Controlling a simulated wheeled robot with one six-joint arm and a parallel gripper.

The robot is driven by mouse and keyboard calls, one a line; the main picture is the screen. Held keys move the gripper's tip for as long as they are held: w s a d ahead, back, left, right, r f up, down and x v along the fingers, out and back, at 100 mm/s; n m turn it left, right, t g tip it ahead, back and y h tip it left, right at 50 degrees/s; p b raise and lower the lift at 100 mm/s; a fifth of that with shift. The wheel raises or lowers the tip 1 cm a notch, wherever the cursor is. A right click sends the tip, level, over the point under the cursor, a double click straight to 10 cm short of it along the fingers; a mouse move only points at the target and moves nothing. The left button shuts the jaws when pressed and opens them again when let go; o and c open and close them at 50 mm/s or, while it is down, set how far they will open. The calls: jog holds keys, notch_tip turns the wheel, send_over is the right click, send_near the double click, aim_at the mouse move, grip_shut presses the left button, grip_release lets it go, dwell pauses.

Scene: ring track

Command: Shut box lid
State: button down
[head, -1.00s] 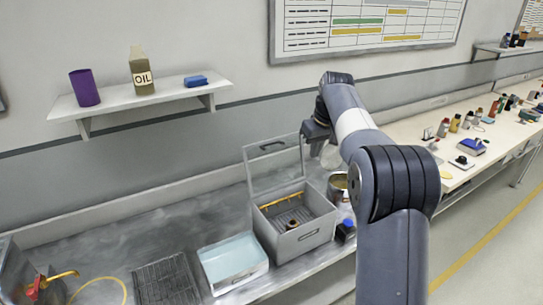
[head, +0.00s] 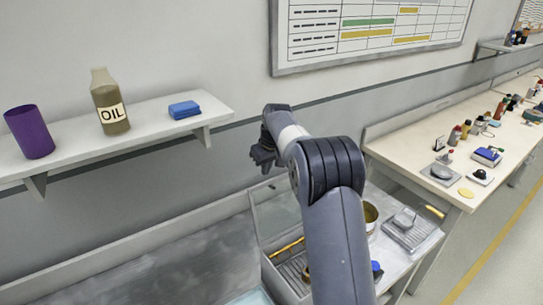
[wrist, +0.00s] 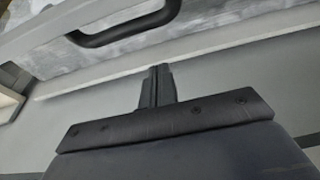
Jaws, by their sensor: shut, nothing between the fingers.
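The grey box (head: 268,282) stands on the metal bench, partly hidden by my arm. Its lid (head: 277,214) stands open, raised at the back of the box near the wall. A yellow-orange item and a dark rack show inside the box. My gripper (head: 262,158) is above the lid's top edge, apart from it in the head view, and its fingertips are small there. In the wrist view my gripper (wrist: 157,75) is shut and empty. A dark handle (wrist: 125,30) on a grey panel, probably the lid, lies across the top of that view, beyond the fingertips.
A wall shelf (head: 150,130) with a purple cup (head: 29,133), an oil bottle (head: 108,105) and a blue block (head: 184,109) is to the left. A tin (head: 370,215) and a grey tray (head: 412,232) are right of my arm. The left bench is bare.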

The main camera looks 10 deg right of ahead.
jog(key=s, duration=0.1)
jog(key=s+d, duration=0.1)
jog(key=s, duration=0.1)
jog(key=shift+s+d+r, duration=0.25)
jog(key=shift+s, duration=0.1)
jog(key=shift+s, duration=0.1)
dwell(0.3)
